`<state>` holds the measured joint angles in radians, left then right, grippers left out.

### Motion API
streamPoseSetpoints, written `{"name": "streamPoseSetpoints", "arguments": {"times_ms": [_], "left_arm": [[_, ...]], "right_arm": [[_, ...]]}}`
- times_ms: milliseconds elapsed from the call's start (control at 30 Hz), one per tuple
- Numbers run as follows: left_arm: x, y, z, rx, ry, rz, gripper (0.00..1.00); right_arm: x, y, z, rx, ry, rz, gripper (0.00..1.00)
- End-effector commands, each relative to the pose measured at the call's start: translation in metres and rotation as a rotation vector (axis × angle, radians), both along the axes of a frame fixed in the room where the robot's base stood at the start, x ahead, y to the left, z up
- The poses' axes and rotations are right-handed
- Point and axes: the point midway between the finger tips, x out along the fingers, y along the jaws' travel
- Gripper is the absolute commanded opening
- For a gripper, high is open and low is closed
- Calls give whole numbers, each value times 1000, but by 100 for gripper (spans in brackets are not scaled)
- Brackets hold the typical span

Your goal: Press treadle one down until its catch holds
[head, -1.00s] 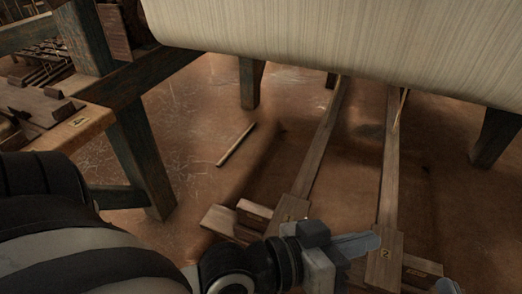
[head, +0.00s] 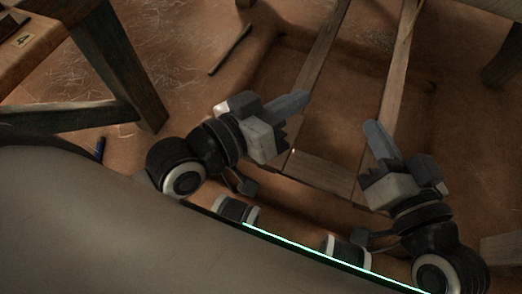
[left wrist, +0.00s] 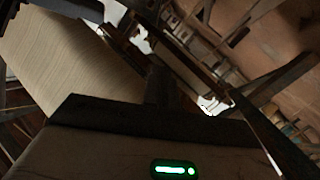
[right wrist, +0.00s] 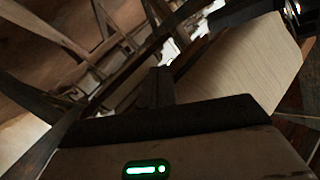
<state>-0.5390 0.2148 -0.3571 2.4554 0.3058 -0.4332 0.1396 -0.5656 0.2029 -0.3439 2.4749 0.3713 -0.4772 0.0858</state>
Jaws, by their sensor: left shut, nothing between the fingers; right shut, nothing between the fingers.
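Two long wooden treadle bars run away from me in the head view, a left treadle (head: 321,48) and a right treadle (head: 401,50). No number shows on either now, so I cannot read which is treadle one. My left gripper (head: 299,99) is shut and empty, over the near part of the left treadle and hiding it. My right gripper (head: 371,128) is shut and empty, over the near part of the right treadle. I cannot tell whether either touches wood. A plain board (head: 318,172) lies low between the grippers. No catch is visible.
A dark wooden loom leg (head: 118,65) and brace stand at the left. A loose stick (head: 230,50) lies on the earth floor. My own base fills the lower left. The pale warp roll shows in the left wrist view (left wrist: 75,60) and right wrist view (right wrist: 245,65).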

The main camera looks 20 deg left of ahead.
Motion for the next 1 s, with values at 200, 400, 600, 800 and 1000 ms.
{"name": "streamPoseSetpoints", "arguments": {"times_ms": [200,400,600,800,1000], "left_arm": [[44,-5,34,95,-255,55,0],[56,-56,49,256,-576,-233,0],[30,-84,-42,567,-537,-845,0],[33,5,-145,999,-96,-1191,0],[44,82,-176,1244,214,-1223,0]], "right_arm": [[4,-6,-1,-98,72,-10,0],[3,-15,-15,-223,169,-15,0],[-2,-25,-27,-319,247,-16,0],[-8,-34,-37,-393,312,-11,0],[-12,-38,-43,-428,341,-8,0]]}}
